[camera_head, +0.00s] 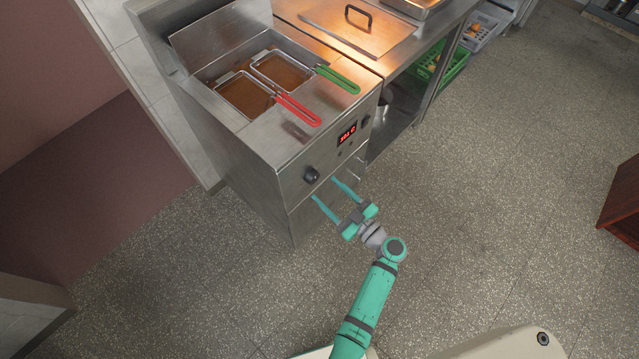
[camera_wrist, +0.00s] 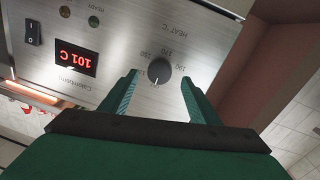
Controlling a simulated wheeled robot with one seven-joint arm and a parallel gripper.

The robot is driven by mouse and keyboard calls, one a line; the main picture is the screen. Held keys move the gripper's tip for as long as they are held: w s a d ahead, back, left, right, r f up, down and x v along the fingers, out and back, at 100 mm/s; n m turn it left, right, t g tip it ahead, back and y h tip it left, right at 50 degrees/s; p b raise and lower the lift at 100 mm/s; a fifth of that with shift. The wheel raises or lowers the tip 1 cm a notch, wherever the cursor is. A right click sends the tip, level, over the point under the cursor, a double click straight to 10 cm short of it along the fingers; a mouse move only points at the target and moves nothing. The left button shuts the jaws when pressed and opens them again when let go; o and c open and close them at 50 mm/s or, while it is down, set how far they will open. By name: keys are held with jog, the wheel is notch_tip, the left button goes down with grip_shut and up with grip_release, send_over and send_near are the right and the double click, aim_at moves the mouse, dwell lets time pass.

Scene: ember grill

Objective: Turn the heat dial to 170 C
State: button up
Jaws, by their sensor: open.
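The heat dial (camera_head: 312,175) is a dark round knob on the steel front panel of the fryer. In the wrist view the dial (camera_wrist: 159,70) shows upside down, with a light pointer line and printed numbers around it under the label HEAT C. The red display (camera_wrist: 76,60) reads 101 C in the wrist view; the display (camera_head: 347,134) also shows in the head view. My gripper (camera_head: 323,188) is open in front of the panel. In the wrist view its two fingers (camera_wrist: 160,88) stand on either side of the dial, apart from it, with nothing between them touching.
A rocker switch (camera_wrist: 33,33) sits on the panel beyond the display. Two fryer baskets, with a red handle (camera_head: 299,109) and a green handle (camera_head: 338,80), rest in the fryer top above the panel. The floor (camera_head: 480,190) to the right is clear.

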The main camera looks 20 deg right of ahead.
aim_at(315, 180)
jog(key=shift+x, duration=2.2)
jog(key=c, duration=1.1)
